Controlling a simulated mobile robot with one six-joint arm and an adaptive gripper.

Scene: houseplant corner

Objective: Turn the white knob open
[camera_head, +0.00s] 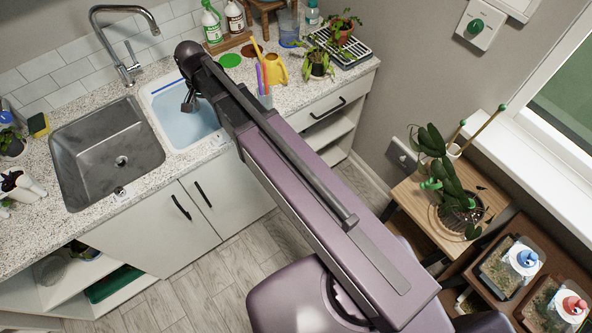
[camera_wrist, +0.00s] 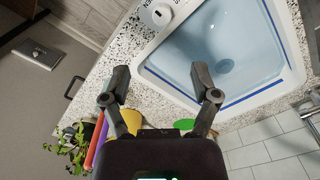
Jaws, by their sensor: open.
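A white knob (camera_wrist: 160,15) shows at the top of the wrist view, on a white plate with partly cut-off dark lettering. The plate is at the corner of a white-rimmed blue basin (camera_wrist: 225,55). One finger is over the speckled counter and the other over the basin. The knob lies beyond the fingertips, apart from them. My gripper (camera_head: 188,103) also shows over the basin in the head view.
A steel sink (camera_head: 85,150) and tall faucet (camera_head: 128,45) are left of the basin. A tiled wall (camera_head: 75,62) is behind. The basin's middle looks clear.

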